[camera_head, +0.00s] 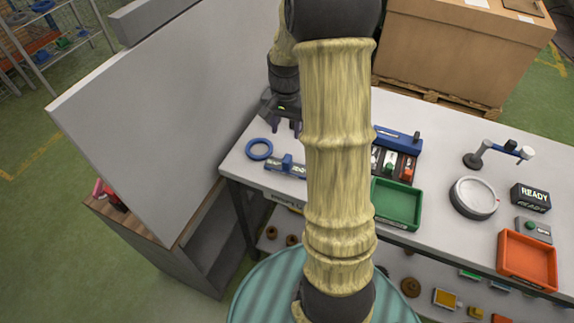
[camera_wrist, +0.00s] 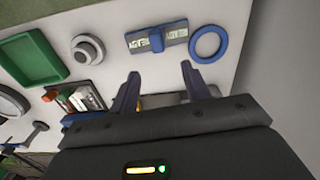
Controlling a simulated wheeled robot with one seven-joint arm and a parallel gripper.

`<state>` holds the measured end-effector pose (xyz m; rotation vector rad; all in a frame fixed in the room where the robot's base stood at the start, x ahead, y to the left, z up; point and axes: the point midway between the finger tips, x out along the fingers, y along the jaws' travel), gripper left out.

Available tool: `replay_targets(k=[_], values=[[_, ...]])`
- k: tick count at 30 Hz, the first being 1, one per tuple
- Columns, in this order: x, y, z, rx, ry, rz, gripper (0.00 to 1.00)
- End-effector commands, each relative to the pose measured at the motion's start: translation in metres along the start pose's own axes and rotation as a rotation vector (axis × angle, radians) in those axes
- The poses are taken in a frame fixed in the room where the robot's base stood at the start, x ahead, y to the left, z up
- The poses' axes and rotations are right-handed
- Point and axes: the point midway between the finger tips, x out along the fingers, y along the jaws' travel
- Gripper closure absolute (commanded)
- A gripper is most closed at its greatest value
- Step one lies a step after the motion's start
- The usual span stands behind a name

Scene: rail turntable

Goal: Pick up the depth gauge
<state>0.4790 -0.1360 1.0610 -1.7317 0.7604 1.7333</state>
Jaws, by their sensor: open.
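A flat grey bar with a blue crosspiece, which looks like the depth gauge (camera_head: 285,165), lies near the front left edge of the bench. It also shows in the wrist view (camera_wrist: 157,37), beyond the fingertips. My gripper (camera_head: 286,127) is open above the bench, behind the gauge in the head view. In the wrist view the two fingers (camera_wrist: 160,72) are spread, with the gauge outside them and apart. A grey object partly shows between and below the fingers; I cannot tell what it is.
A blue ring (camera_head: 259,149) lies beside the gauge. A tool rack (camera_head: 398,138), a green tray (camera_head: 397,222), a round white dish (camera_head: 474,197) and an orange tray (camera_head: 527,280) stand to the right. A tall grey panel (camera_head: 160,100) rises at the left.

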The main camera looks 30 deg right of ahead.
Motion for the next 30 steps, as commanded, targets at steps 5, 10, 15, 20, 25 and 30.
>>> replay_targets(k=[5, 10, 15, 20, 25, 30], values=[[0.032, 0.001, 0.001, 0.000, -0.004, 0.002, 0.53], [0.061, 0.001, 0.001, 0.000, -0.004, 0.001, 0.53], [0.078, 0.001, 0.001, 0.000, -0.001, 0.000, 0.53], [0.080, 0.000, 0.000, 0.000, 0.001, -0.001, 0.53], [0.080, 0.001, 0.001, 0.000, 0.001, 0.000, 0.53], [0.090, 0.003, 0.003, 0.000, -0.003, 0.002, 0.53]])
